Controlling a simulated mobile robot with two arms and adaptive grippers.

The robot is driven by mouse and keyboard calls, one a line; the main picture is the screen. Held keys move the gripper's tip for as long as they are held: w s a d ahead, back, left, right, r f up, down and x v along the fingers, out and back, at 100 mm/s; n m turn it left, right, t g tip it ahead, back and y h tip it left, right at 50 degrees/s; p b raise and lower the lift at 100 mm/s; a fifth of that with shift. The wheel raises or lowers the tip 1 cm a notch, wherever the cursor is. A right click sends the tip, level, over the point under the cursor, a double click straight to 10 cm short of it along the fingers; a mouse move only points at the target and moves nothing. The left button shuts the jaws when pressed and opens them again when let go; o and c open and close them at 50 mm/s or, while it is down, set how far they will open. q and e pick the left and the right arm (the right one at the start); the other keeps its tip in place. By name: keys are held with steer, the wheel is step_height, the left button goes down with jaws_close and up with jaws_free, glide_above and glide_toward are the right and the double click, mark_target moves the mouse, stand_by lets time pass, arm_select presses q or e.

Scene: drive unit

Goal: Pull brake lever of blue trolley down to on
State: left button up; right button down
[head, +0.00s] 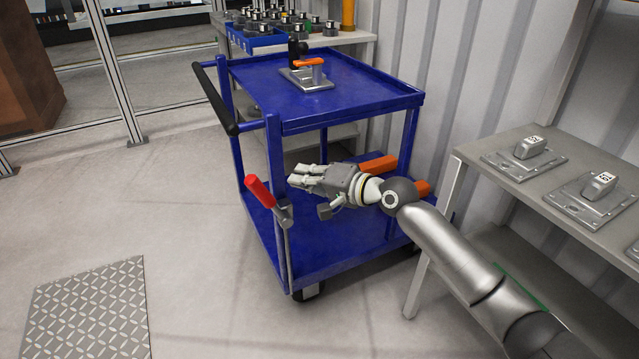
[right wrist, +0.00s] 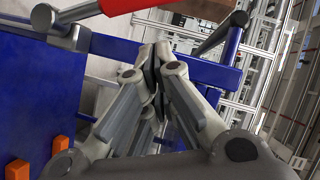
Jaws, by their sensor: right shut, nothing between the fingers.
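The blue trolley (head: 330,83) stands in the middle of the head view. Its brake lever, with a red handle (head: 260,192), sits on a grey pivot at the near corner post and tilts up to the left. The red handle also shows at the top of the right wrist view (right wrist: 125,4). My right gripper (head: 294,174) is shut and empty, just right of the lever and apart from it, with its fingers pointing left. In the right wrist view the fingertips (right wrist: 155,62) meet below the handle. My left gripper is out of view.
A black push bar (head: 216,98) juts from the trolley's left side. A device with an orange handle (head: 308,62) stands on its top. A grey table (head: 545,178) with metal plates is at the right. A ribbed metal plate (head: 90,308) lies on the floor. Floor left of the trolley is clear.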

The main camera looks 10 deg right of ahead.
mark_target(267, 201)
steer(key=shift+w+a+f, duration=0.2)
steer(key=shift+a+f, duration=0.15)
steer(key=shift+a, duration=0.45)
steer(key=shift+w+a+f, duration=0.15)
steer(key=shift+a+f, duration=0.15)
steer(key=shift+a, duration=0.5)
steer(key=shift+w+a+f, duration=0.2)
steer(key=shift+a+f, duration=0.15)
steer(key=shift+a, duration=0.45)
steer(key=shift+s+a+p, duration=0.1)
steer(key=shift+a+p, duration=0.2)
